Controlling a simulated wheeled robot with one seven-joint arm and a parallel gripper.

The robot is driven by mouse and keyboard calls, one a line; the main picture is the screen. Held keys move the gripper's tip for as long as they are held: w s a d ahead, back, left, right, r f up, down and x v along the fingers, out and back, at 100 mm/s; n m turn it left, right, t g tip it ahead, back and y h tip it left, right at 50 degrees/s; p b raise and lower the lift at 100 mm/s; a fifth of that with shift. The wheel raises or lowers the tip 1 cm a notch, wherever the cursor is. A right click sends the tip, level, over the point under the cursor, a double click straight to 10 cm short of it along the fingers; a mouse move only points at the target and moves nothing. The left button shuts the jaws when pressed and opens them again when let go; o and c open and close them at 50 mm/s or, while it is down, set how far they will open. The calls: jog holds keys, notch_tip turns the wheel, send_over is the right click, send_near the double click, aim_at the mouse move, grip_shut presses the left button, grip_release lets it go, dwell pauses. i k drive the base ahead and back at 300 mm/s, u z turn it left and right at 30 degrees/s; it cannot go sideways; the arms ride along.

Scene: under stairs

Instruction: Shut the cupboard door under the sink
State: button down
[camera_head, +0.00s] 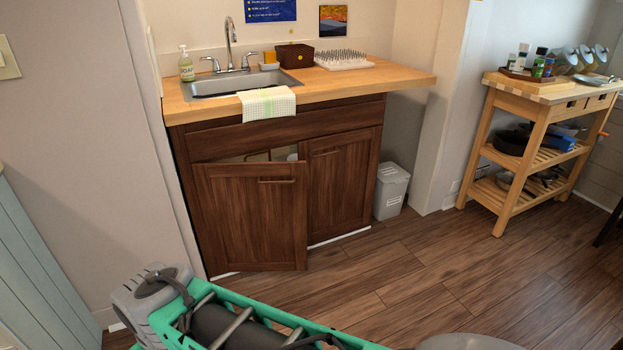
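The sink cupboard (287,137) is dark brown wood and stands against the back wall under a wooden worktop with a sink (240,83). Its left door (247,217) is partly open. The edge with the handle (277,181) stands out toward me, and the left edge stays by the cupboard's side. A gap above this door shows part of the pale inside. The right door (339,180) is shut. My gripper is not in view, so its place relative to the door cannot be seen.
A grey bin (391,190) stands right of the cupboard. A wooden trolley (526,137) stands farther right. A towel (267,103) hangs over the worktop edge above the doors. The wooden floor (415,272) in front and to the right is clear.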

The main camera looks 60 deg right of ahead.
aim_at(254, 214)
jog(key=z, duration=0.75)
jog(key=i, duration=1.3)
jog(key=u, duration=0.1)
